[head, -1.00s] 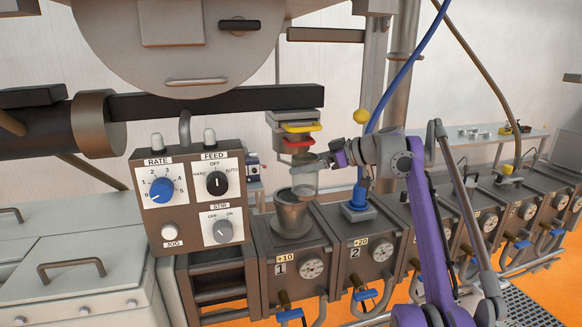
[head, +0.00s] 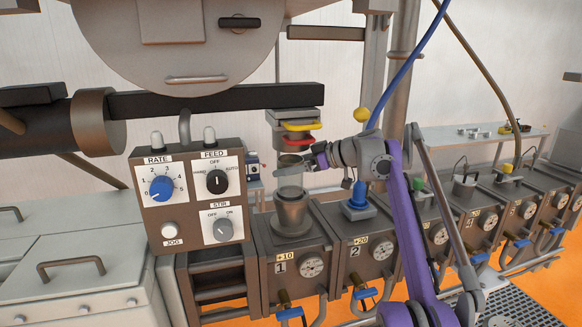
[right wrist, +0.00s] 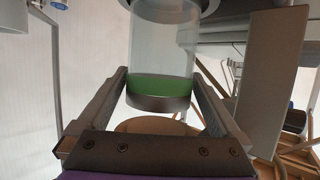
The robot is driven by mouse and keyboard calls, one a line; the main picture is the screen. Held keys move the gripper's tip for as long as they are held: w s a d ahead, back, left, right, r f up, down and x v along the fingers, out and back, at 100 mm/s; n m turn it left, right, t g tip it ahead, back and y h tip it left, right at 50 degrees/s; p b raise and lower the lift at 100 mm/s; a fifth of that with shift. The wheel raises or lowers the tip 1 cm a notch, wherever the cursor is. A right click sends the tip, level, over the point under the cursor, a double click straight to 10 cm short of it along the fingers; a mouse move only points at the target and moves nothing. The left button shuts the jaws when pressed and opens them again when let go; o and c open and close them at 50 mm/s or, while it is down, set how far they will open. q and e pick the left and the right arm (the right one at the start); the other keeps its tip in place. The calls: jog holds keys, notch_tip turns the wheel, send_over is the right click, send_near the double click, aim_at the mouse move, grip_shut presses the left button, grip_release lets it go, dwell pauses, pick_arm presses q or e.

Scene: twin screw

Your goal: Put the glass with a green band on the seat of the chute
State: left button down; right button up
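The glass with a green band (right wrist: 160,85) stands upright between the two fingers of my right gripper (right wrist: 160,95) in the right wrist view, with the fingers against its sides. It is clear, with the green band just above a dark base. In the head view, the pale glass (head: 290,181) is below the chute (head: 294,125), which has a yellow and a red handle. It appears just above a metal cup (head: 292,210) on the unit marked 1. My right gripper (head: 308,161) reaches it from the right. I cannot tell whether glass and cup touch. My left gripper is not in view.
A control panel (head: 190,200) with knobs stands close on the left. A blue post (head: 358,197) rises from the unit marked 2 on the right, with a blue hose above. In the right wrist view, a dark round rim (right wrist: 170,12) is at the glass's top.

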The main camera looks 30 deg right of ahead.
jog(key=shift+s+d+r, duration=0.15)
jog(key=shift+s+r, duration=0.1)
jog(key=shift+s, duration=0.05)
jog(key=v, duration=1.1)
jog(key=s+a+f+m+g+h, duration=0.2)
jog(key=s+a+f+g, duration=0.15)
jog(key=a+f, duration=0.6)
jog(key=s+a+f+m+g+h, duration=0.1)
jog(key=s+a+f+m+g, duration=0.1)
jog(key=s+a+f, duration=0.55)
jog(key=s+a+f+m+h, duration=0.1)
jog(key=s+a+f, duration=0.4)
jog(key=f, duration=0.5)
jog(key=s+a+f+m+h, duration=0.2)
jog(key=s+a+f, duration=0.3)
jog(key=s+f, duration=0.5)
jog(key=shift+s+f+h+p, duration=0.15)
jog(key=shift+f+h+p, duration=0.2)
jog(key=shift+f+h, duration=0.4)
jog(key=shift+r+t, duration=0.15)
jog(key=shift+t, duration=0.1)
